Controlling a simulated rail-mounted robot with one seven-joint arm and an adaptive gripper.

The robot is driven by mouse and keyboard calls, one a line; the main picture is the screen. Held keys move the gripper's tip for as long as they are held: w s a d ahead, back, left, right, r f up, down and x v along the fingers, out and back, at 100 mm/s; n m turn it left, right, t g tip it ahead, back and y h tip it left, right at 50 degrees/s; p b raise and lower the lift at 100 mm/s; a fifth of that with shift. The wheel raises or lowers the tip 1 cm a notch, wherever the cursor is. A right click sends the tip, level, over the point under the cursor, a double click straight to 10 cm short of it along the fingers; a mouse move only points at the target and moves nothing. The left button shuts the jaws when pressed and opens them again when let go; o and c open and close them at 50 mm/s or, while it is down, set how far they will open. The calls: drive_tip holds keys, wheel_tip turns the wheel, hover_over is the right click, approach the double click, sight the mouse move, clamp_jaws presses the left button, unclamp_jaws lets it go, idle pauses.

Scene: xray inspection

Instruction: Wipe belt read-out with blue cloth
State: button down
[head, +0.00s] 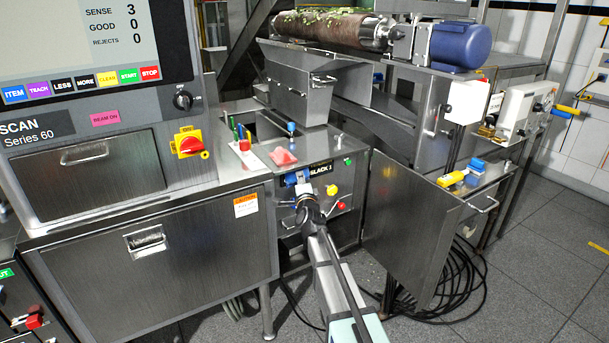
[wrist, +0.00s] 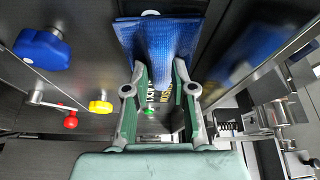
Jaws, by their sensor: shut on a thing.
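The blue cloth (wrist: 160,45) is pinched between the two fingers of my gripper (wrist: 162,78) in the wrist view and spreads out beyond the fingertips. The belt read-out (head: 320,167), a dark strip with pale lettering, is just above and right of my gripper. In the wrist view part of the read-out (wrist: 173,87) shows upside down between the fingers. I cannot tell whether the cloth touches the panel.
A yellow knob (head: 331,190) and a red knob (head: 341,206) stick out right of my gripper. An open steel door (head: 412,222) stands to the right. Cables (head: 457,280) lie on the floor.

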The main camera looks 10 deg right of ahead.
drive_tip(key=shift+a, duration=0.3)
drive_tip(key=shift+s, duration=0.1)
drive_tip(key=shift+s+d+b, duration=0.35)
drive_tip(key=shift+s+b, duration=0.2)
drive_tip(key=shift+s, duration=0.35)
drive_tip(key=shift+s+d+b, duration=0.4)
drive_tip(key=shift+s+b, duration=0.2)
drive_tip(key=shift+s, duration=0.35)
drive_tip(key=shift+s+d+b, duration=0.35)
drive_tip(key=shift+s+b, duration=0.2)
drive_tip(key=shift+s, duration=0.35)
drive_tip(key=s+b, duration=0.1)
drive_tip(key=s+d, duration=0.1)
drive_tip(key=shift+s+b, duration=0.4)
